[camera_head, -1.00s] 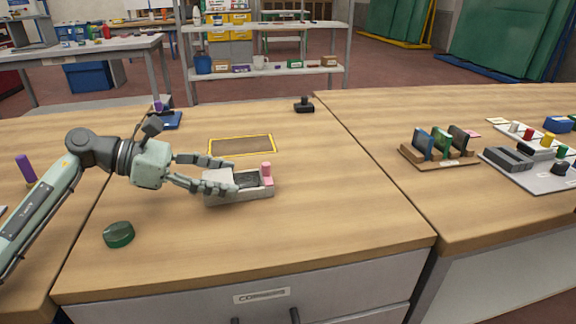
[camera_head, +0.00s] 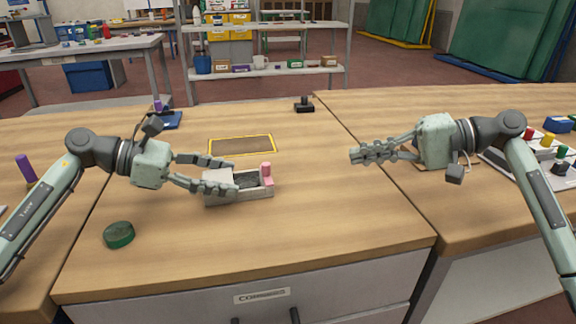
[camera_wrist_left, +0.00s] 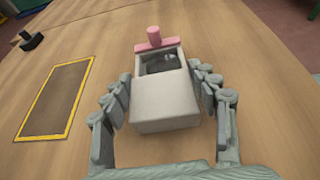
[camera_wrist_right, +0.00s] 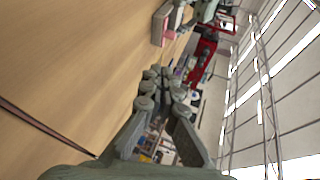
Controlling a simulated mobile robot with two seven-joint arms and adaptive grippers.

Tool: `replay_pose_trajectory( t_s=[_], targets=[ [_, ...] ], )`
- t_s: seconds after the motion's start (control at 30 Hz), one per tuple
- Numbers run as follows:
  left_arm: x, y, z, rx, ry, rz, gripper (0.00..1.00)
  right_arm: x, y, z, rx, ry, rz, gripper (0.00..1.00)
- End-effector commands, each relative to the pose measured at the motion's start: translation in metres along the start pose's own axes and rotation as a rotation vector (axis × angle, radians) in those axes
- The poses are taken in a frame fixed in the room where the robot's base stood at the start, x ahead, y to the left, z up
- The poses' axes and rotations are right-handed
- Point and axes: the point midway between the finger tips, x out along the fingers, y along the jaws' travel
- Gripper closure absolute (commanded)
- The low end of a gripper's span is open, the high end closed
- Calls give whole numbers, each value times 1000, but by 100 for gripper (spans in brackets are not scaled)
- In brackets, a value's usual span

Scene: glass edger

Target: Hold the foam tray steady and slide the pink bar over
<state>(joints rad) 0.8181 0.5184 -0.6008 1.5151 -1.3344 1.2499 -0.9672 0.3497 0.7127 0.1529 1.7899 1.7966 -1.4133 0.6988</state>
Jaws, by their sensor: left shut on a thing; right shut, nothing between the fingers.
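The foam tray (camera_head: 240,197) is a light grey open box on the wooden table. It also shows in the left wrist view (camera_wrist_left: 165,107). The pink bar (camera_head: 267,176) with an upright peg lies across the tray's right end, and it stands at the far end in the left wrist view (camera_wrist_left: 155,42). My left gripper (camera_head: 232,176) is shut on the tray's left end, with a finger on either side. My right gripper (camera_head: 354,154) is shut and empty in the air, to the right of the tray and apart from it. The tray's dark hollow holds something grey that I cannot make out.
A yellow-edged brown rectangle (camera_head: 242,145) lies behind the tray. A green round piece (camera_head: 118,235) is at front left. A black stamp-like object (camera_head: 304,104) stands at the back. The tabletop between the tray and my right gripper is clear.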

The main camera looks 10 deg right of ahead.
Motion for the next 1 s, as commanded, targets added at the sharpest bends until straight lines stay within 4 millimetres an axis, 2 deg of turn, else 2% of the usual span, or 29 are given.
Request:
replay_pose_trajectory(
  t_s=[0.13, 0.43, 0.57, 0.67, 1.0],
  targets=[
    [0, 0, 0, 0, 0, 0, 69, 3, 0, 13, 10, -61, -12, 100],
    [0, 0, 0, 0, 0, 0, 69, 4, 0, 13, 11, -61, -13, 100],
    [0, 0, 0, 0, 0, 0, 69, 12, -1, 13, 12, -61, -14, 100],
    [0, 0, 0, 0, 0, 0, 69, 26, -1, 14, 11, -63, -14, 100],
    [0, 0, 0, 0, 0, 0, 69, 98, -3, 18, 11, -61, -16, 100]
  ],
)
